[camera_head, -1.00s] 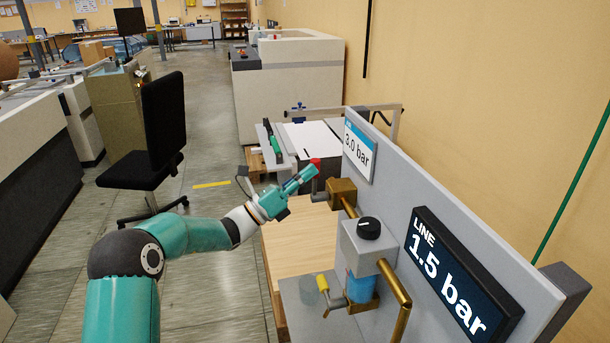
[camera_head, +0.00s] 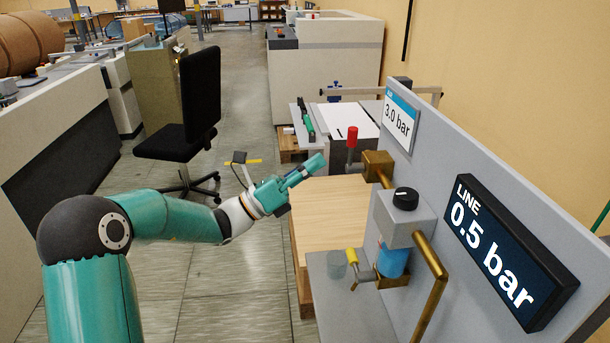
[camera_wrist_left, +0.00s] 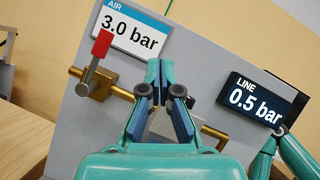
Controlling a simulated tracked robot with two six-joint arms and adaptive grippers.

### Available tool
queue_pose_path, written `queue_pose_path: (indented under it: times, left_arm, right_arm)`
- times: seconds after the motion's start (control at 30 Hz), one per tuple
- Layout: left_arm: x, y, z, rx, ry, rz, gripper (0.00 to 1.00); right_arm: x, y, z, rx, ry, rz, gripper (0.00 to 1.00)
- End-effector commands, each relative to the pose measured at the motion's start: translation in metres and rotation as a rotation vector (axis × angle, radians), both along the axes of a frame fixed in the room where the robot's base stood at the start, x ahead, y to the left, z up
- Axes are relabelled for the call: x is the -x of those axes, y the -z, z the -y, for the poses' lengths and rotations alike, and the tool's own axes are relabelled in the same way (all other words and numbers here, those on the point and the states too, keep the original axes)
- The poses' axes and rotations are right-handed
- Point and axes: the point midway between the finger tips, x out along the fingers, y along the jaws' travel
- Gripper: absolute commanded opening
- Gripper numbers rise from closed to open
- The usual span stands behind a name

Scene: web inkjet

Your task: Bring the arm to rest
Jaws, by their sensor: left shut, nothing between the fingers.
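My left gripper (camera_head: 318,163) is shut and empty, left of the red-handled lever (camera_head: 352,137) and apart from it. In the left wrist view its fingertips (camera_wrist_left: 160,68) meet in front of the grey panel (camera_wrist_left: 205,75). The red lever (camera_wrist_left: 102,43) stands up from a brass valve (camera_wrist_left: 95,85). The line display (camera_head: 510,250) reads 0.5 bar; the air label (camera_head: 401,116) reads 3.0 bar. A teal jointed part, perhaps my right gripper (camera_wrist_left: 280,133), shows at the lower right of the wrist view; its jaw state is unclear.
A regulator with a black knob (camera_head: 405,198), a blue bowl (camera_head: 392,262) and a yellow-tipped lever (camera_head: 351,255) sits on the panel. A wooden top (camera_head: 335,215) lies below the gripper. A black chair (camera_head: 199,95) stands behind my left arm.

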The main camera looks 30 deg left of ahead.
Motion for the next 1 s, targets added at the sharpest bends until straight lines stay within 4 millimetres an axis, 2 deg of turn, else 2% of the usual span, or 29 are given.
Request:
queue_pose_path:
  times: [0.2, 0.77, 0.87, 0.97, 1.0]
  left_arm:
    - [0.016, 0.0, -0.007, -0.001, 0.0, 0.001, 0.0]
    - [0.017, -0.001, -0.006, 0.0, 0.002, 0.002, 0.0]
    - [0.012, 0.007, 0.007, 0.011, 0.032, -0.012, 0.0]
    - [0.005, 0.032, 0.033, 0.04, 0.09, -0.062, 0.0]
    - [0.005, 0.046, 0.047, 0.045, 0.129, -0.091, 0.0]
  right_arm:
    - [0.0, 0.005, 0.0, 0.0, 0.0, 0.0, 0.4]
    - [0.0, 0.004, 0.0, 0.0, 0.0, 0.0, 0.4]
    - [0.0, 0.004, 0.0, 0.0, 0.0, 0.0, 0.4]
    - [0.0, 0.004, 0.0, 0.0, 0.0, 0.0, 0.4]
    - [0.0, 0.004, 0.0, 0.0, 0.0, 0.0, 0.4]
